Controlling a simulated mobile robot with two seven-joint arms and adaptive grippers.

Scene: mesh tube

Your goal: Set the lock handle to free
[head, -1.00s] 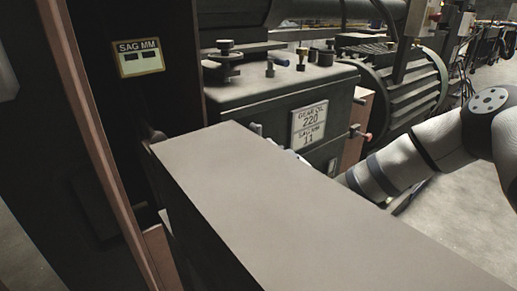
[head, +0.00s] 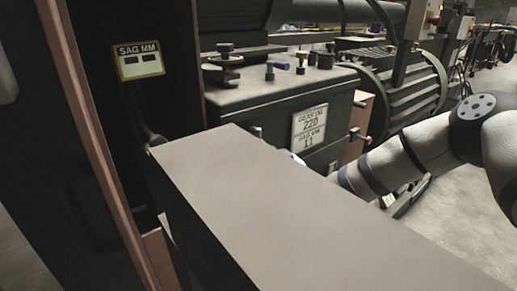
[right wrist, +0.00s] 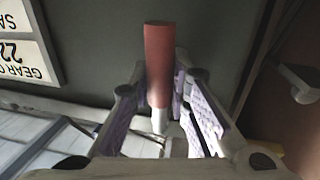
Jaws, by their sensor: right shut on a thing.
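In the right wrist view, the lock handle (right wrist: 159,62) shows as a red cylindrical grip on a pale metal stem. My right gripper (right wrist: 160,88) has its fingers on both sides of the red grip and is shut on it. In the head view my right arm comes in from the right. My left gripper is in neither view.
The grey box (head: 270,195) fills the front middle. Behind it stand a dark gearbox with a "GEAR OIL 220" label (head: 310,124) and a ribbed motor (head: 405,85). A dark post with a "SAG MM" display (head: 139,60) is at left. Open floor (head: 470,215) lies at right.

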